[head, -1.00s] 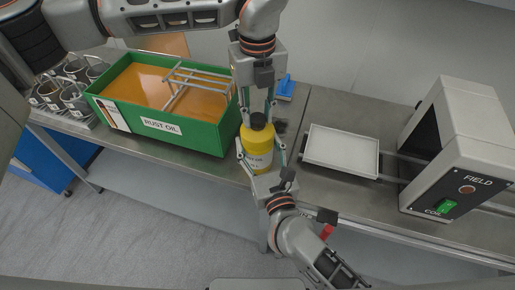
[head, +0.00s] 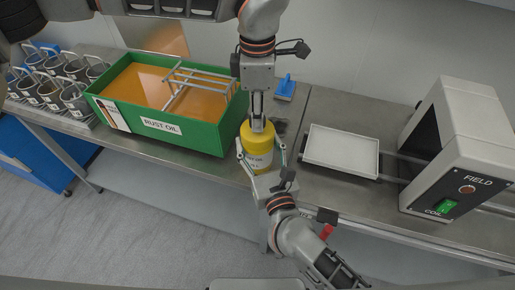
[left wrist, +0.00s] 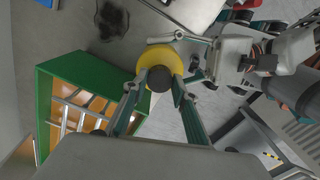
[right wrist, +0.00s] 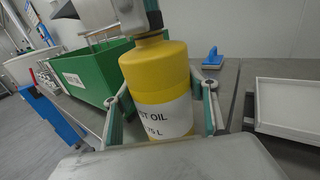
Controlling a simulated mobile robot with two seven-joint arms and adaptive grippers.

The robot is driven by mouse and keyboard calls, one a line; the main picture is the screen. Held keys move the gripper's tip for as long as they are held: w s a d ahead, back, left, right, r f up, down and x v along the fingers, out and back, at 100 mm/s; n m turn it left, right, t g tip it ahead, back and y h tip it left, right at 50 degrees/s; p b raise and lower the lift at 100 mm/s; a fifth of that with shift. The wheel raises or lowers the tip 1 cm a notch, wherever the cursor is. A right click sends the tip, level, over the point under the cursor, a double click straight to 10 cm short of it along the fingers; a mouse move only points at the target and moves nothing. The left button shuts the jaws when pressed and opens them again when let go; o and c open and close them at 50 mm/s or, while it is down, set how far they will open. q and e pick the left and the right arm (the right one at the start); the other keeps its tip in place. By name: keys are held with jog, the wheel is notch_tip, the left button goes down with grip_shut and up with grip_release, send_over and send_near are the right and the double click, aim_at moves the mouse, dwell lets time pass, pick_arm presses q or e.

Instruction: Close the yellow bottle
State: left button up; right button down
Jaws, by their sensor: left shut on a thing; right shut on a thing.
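The yellow bottle (head: 257,147) stands upright on the metal bench; the right wrist view shows its white oil label (right wrist: 165,118). My right gripper (head: 262,163) is shut around the bottle's body from the front, a finger on each side. My left gripper (head: 257,122) points down from above, its fingers at the top of the bottle. In the left wrist view its fingers are on either side of the black cap (left wrist: 160,78), which sits on top of the bottle. Fingers hide the cap in the head view, and I cannot tell how tightly it sits.
A green rust oil tank (head: 192,140) with a wire rack stands left of the bottle, close to it. Several metal cups (head: 50,92) stand further left. A white tray (head: 341,148) and the field coil machine (head: 455,150) are right. A blue-handled tool (head: 286,88) lies behind.

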pick_arm(q)
jog(key=shift+m, duration=0.8)
jog(key=o, duration=1.3)
jog(key=shift+o, duration=0.2)
notch_tip(320, 180, up, 12)
pick_arm(e)
jog(key=c, duration=0.7)
grip_release()
jog(key=shift+o, duration=0.2)
